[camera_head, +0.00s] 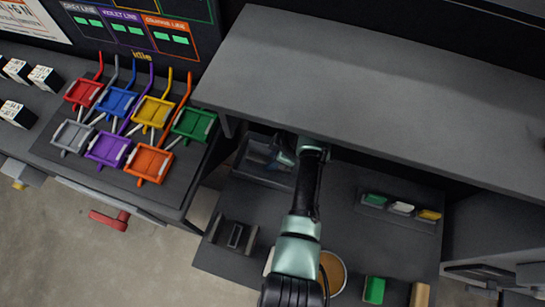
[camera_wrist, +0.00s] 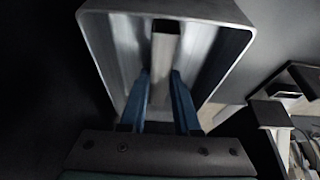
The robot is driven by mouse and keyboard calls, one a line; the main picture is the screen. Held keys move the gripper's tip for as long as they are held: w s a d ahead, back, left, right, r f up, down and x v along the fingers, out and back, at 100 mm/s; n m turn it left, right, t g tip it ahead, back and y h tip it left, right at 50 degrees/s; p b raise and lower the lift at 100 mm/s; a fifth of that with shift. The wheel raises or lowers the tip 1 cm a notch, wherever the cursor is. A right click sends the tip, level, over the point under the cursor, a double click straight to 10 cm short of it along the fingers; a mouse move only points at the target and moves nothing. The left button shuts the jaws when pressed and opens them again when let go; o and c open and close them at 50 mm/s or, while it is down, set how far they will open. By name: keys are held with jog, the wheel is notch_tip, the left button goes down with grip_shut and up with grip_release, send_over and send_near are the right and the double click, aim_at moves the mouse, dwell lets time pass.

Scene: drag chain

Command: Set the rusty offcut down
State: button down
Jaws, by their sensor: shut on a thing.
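My gripper (camera_wrist: 160,78) has two blue fingers closed on a narrow upright bar, the offcut (camera_wrist: 163,58). The offcut looks pale grey-brown here; rust on it is hard to make out. In the wrist view, the fingers and offcut are within the outline of an open grey metal bin (camera_wrist: 240,42); whether the offcut touches its floor cannot be told. In the head view, my gripper (camera_head: 281,158) is at the front edge of the overhanging shelf, over a dark tray (camera_head: 257,174). The offcut is not clearly visible there.
The grey shelf (camera_head: 370,85) overhangs the workbench (camera_head: 345,215) close to my arm. A holder with green, white and yellow blocks (camera_head: 401,209) stands to the right. A round brown-topped container (camera_head: 333,272) is beside my arm.

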jog(key=c, duration=1.1)
grip_release()
jog(key=shift+f, duration=0.15)
jog(key=o, duration=0.5)
jog(key=shift+c, duration=0.2)
jog(key=v, duration=1.2)
jog(key=shift+r, duration=0.25)
